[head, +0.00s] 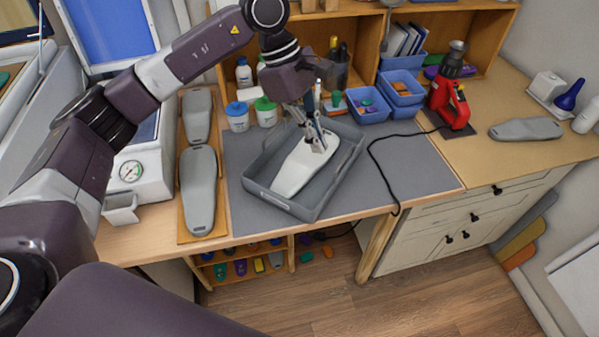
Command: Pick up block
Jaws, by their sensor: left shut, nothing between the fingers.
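A white, elongated sole-shaped block (293,176) lies in a grey tray (292,207) on the grey mat. My left gripper (319,147) points down over the tray at the block's far right end. Its fingers are shut and hold nothing. The fingers hide part of that end, and I cannot tell whether they touch the block. My right gripper is not in view.
Grey sole-shaped forms (198,190) lie on a wooden board at the left. Jars (237,117) and blue bins (368,105) stand behind the tray. A red tool (453,105) with a black cable (376,160) is at the right. The mat's right part is mostly clear.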

